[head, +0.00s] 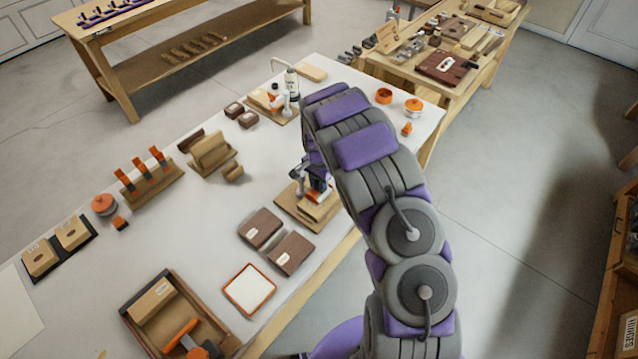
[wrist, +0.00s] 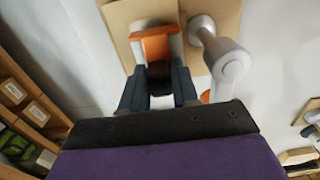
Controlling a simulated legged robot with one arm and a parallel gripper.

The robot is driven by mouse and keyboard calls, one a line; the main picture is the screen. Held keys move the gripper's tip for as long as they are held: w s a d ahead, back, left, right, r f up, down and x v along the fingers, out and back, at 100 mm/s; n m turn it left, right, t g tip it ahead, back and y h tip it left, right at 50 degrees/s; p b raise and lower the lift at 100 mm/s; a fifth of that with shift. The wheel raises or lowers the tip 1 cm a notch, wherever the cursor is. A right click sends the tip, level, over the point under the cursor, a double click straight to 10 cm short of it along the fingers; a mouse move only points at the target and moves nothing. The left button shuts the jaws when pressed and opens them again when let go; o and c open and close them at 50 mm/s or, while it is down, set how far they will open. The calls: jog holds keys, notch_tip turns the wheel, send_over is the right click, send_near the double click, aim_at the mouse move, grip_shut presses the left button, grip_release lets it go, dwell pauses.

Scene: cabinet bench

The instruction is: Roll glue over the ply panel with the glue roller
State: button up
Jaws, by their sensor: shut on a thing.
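My gripper (wrist: 158,75) is shut on the dark handle of the glue roller (wrist: 156,46), whose orange head with pale sides shows just beyond the fingertips in the wrist view. In the head view my gripper (head: 318,180) is partly hidden by my arm, at the bench's right edge. The tan ply panel (wrist: 119,20) lies beneath the roller in the wrist view; it also shows in the head view (head: 318,213) on a wooden base. I cannot tell whether the roller touches it. A white tray with an orange rim (head: 249,290) lies nearer on the bench.
A grey clamp-like post with a rounded knob (wrist: 230,65) stands close right of the roller in the wrist view. Two dark brown blocks (head: 275,242) lie beside the panel's base. A wooden tray (head: 130,317) holds an orange tool.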

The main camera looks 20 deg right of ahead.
jog(key=shift+s+d, duration=0.75)
jog(key=shift+s, duration=0.25)
jog(key=shift+w+a, duration=0.1)
jog(key=shift+w, duration=0.05)
jog(key=shift+w+a, duration=0.7)
jog(key=shift+w, duration=0.15)
jog(key=shift+r, duration=0.1)
jog(key=shift+r+p, duration=0.85)
jog(key=shift+r, duration=2.1)
jog(key=shift+f, duration=0.15)
